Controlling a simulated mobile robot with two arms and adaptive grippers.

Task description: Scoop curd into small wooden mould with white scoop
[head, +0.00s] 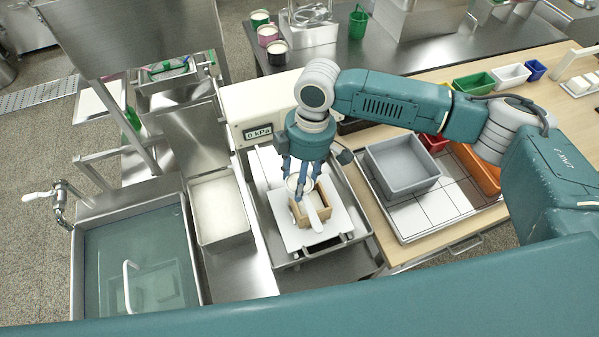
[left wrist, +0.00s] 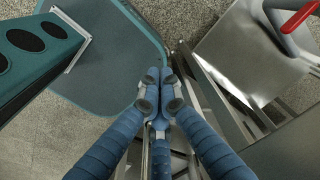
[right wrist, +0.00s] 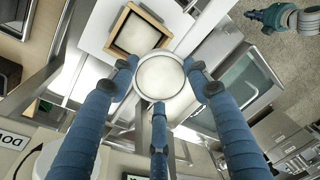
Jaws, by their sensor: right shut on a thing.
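The small wooden mould (head: 297,212) stands on a white board (head: 290,238) on a steel stand. It also shows in the right wrist view (right wrist: 117,28), as a square frame with pale material inside. My right gripper (head: 300,185) is directly above the mould. Its three fingers are shut around a round white thing (right wrist: 160,80), likely the white scoop, whose face looks pale and grainy. A long white piece (head: 318,217) hangs in front of the mould; I cannot tell if it belongs to the scoop. Pale curd fills a steel tray (head: 219,207). My left gripper (left wrist: 158,92) is shut and empty.
A steel basin (head: 135,260) of bluish liquid is at the left. A grey bin (head: 401,163) stands on a tiled tray right of the stand. A kPa display (head: 258,132) is behind the mould. Small coloured bins stand at the back right.

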